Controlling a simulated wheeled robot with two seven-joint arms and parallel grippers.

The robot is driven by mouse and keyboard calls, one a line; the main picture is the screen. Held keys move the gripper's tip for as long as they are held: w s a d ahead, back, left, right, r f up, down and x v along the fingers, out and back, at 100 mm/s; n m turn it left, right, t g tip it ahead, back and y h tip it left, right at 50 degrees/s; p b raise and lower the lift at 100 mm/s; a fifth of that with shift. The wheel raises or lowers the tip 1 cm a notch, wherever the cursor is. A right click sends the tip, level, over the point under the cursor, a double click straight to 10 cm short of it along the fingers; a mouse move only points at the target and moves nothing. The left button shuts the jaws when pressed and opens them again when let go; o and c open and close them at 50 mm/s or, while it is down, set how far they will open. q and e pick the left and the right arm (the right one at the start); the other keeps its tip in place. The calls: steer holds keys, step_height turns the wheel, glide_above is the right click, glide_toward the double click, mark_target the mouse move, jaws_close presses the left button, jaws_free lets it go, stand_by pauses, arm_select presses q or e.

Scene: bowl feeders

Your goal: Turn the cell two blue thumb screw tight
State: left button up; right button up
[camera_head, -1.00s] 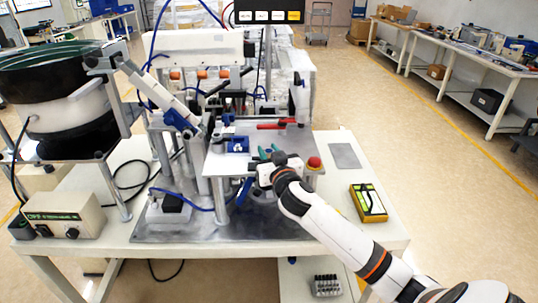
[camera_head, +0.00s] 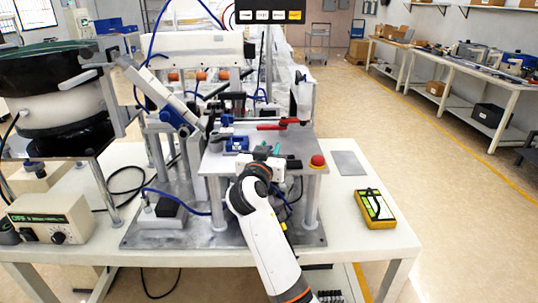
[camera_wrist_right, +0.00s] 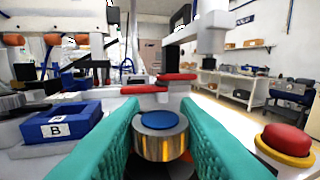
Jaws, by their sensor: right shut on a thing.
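A round metal thumb screw with a blue top (camera_wrist_right: 159,123) stands between the teal fingers of my right gripper in the right wrist view. My right gripper (camera_wrist_right: 160,138) is shut on it, one finger on each side. In the head view the right gripper (camera_head: 268,154) is at the front of the raised metal plate (camera_head: 215,162), and the screw is hidden by the gripper and wrist. I cannot read any cell number on it. My left gripper is not in view.
A blue block marked B (camera_wrist_right: 62,124) sits to the left of the fingers. A red push button (camera_wrist_right: 287,139) stands close on the right. Red clamp handles (camera_wrist_right: 145,89) lie behind the screw. A yellow meter (camera_head: 374,208) lies on the table at right.

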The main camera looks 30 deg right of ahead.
steer(key=shift+r, duration=0.1)
steer(key=o, duration=0.9)
steer(key=shift+o, duration=0.2)
steer(key=b+v, duration=0.1)
steer(key=v, duration=0.6)
steer(key=shift+s+a+b, duration=0.15)
steer(key=shift+a+b, duration=0.05)
steer(key=shift+b, duration=0.1)
